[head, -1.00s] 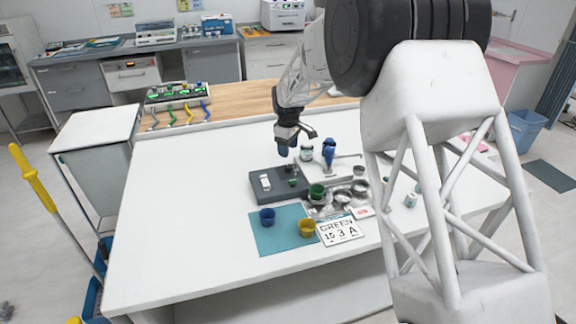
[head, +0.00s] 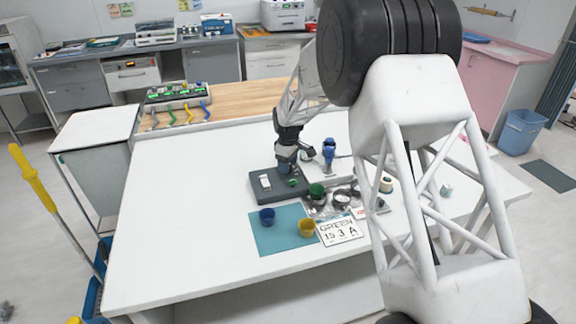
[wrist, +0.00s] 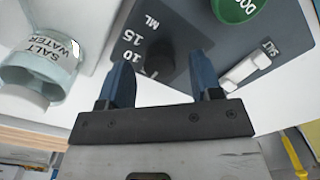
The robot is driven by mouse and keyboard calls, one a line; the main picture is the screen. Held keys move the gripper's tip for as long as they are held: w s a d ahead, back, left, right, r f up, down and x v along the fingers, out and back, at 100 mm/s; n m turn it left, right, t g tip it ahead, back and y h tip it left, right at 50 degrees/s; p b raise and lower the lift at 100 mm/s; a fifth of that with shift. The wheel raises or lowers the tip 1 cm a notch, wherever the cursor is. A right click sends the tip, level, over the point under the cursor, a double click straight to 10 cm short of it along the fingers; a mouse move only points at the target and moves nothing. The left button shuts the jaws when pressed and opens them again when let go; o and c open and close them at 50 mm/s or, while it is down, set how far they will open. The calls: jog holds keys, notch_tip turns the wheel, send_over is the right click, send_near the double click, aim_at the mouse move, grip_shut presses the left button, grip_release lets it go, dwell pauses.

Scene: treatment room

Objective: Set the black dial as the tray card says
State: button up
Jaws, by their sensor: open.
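The black dial (wrist: 159,58) stands on a dark grey box (head: 262,195). In the wrist view "10", "15" and "ML" are printed beside it, and a pale mark shows on its lower edge, near the 10; the exact setting is unclear. My gripper (wrist: 163,78) is open, its blue fingers on either side of the dial and apart from it. In the head view my gripper (head: 286,165) is low over the box and hides the dial. The white card (head: 340,230) reads "GREEN" above "15 3 A".
The box also carries a white switch (wrist: 245,72) marked "SALT" and a green button (wrist: 236,8). A bottle (wrist: 40,72) labelled "SALT WATER" stands beside it. The table's left side is clear.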

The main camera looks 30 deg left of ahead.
jog(key=shift+f, duration=0.4)
jog(key=c, duration=0.9)
